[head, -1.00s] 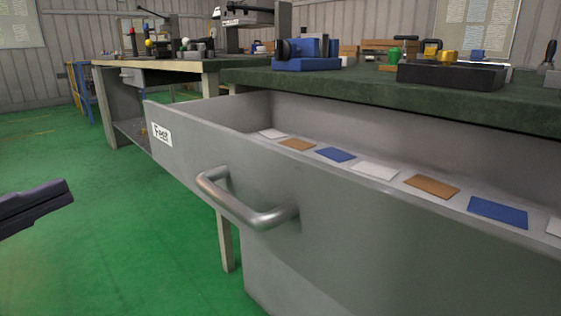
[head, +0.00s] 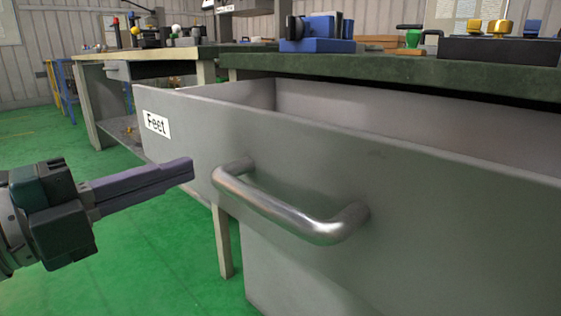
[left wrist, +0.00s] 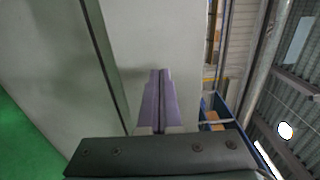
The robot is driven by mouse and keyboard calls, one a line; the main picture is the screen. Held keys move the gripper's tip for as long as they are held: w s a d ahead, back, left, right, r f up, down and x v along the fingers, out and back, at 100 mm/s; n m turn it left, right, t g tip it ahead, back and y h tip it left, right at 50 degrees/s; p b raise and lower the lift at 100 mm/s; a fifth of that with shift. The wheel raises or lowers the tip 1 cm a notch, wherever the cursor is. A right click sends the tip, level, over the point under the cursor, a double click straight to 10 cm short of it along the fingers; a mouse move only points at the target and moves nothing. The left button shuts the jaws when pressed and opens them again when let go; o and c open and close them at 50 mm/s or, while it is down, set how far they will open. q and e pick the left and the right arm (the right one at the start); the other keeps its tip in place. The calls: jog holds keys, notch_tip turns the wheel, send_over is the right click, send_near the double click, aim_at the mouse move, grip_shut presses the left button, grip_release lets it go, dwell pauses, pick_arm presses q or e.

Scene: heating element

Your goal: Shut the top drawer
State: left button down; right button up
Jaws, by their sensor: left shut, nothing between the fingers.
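The top drawer (head: 420,210) is grey and stands pulled out from under the green bench top, with a "Feet" label on its front and a curved metal handle (head: 290,213). My left gripper (head: 190,170) is shut and empty, its fingertips just left of the handle, close to the drawer front. Whether they touch the front I cannot tell. In the left wrist view the shut fingers (left wrist: 160,75) point at a pale grey surface (left wrist: 155,35). The inside of the drawer is mostly hidden behind its front. My right gripper does not show.
The green bench top (head: 400,68) carries a blue vise (head: 315,40) and a dark tray (head: 500,50) with yellow knobs. A second workbench (head: 140,55) stands behind at left. The green floor (head: 150,275) at left is clear.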

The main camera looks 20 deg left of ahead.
pick_arm(q)
jog(key=shift+x, duration=1.05)
jog(key=shift+w+d, duration=0.1)
jog(key=shift+w, duration=0.3)
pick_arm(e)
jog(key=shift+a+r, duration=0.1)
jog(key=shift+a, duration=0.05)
